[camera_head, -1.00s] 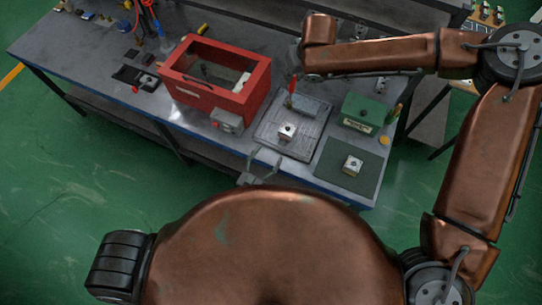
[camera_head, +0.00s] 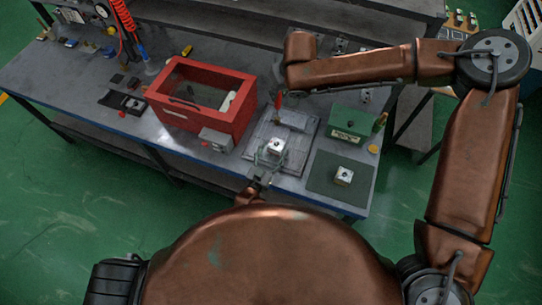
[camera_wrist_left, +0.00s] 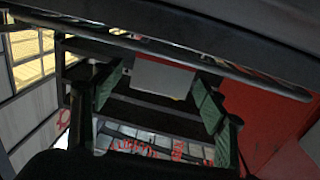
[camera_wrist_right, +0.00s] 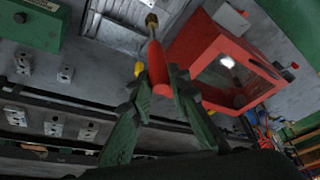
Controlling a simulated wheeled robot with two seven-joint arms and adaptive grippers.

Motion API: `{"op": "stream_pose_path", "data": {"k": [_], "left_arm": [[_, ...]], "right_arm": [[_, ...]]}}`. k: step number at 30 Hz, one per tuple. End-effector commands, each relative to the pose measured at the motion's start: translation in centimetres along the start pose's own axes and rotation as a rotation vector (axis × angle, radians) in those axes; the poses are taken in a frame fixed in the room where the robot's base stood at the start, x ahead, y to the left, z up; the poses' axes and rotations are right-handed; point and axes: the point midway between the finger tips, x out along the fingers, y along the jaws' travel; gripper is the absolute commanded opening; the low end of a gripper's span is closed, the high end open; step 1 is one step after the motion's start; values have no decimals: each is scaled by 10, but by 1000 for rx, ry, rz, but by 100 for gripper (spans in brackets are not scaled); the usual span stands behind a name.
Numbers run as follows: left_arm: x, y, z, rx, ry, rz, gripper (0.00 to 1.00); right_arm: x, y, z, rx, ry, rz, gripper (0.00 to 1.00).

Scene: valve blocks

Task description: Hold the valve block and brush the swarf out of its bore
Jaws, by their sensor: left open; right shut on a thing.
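A silver-grey valve block (camera_head: 275,147) with a dark bore on top sits on a grey tray (camera_head: 297,152). My left gripper (camera_head: 267,158) is open at the block's near side. In the left wrist view a pale grey face (camera_wrist_left: 162,77), likely the block, lies between its spread fingers; contact cannot be told. My right gripper (camera_wrist_right: 165,80) is shut on the red handle of a brush (camera_wrist_right: 157,62), whose brass-coloured end (camera_wrist_right: 151,22) points away from the fingers. In the head view the brush (camera_head: 278,101) is above the tray's far part, apart from the block. A second block (camera_head: 343,175) sits on a dark green mat (camera_head: 325,182).
A red box with a clear window (camera_head: 203,96) stands left of the tray, with a small grey box (camera_head: 216,140) at its front. A green box (camera_head: 352,123) stands to the right. A dark pad (camera_head: 124,103) lies at the left. The mat has free room around its block.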

Motion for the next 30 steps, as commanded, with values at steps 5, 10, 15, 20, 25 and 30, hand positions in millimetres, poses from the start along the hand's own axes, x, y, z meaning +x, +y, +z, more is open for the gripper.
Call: {"op": "stream_pose_path", "data": {"k": [5, 10, 15, 20, 25, 30], "left_arm": [[3, 0, 0, 0, 1, 0, 67], [3, 0, 0, 0, 1, 0, 65], [3, 0, 0, 0, 1, 0, 53], [3, 0, 0, 0, 1, 0, 42], [2, 0, 0, 0, 1, 0, 30], [2, 0, 0, 0, 1, 0, 18]], "right_arm": [[0, 0, 0, 0, 0, 0, 0], [0, 0, 0, 0, 0, 0, 0], [0, 0, 0, 0, 0, 0, 0], [0, 0, 0, 0, 0, 0, 0], [0, 0, 0, 0, 0, 0, 0], [0, 0, 0, 0, 0, 0, 0]]}}
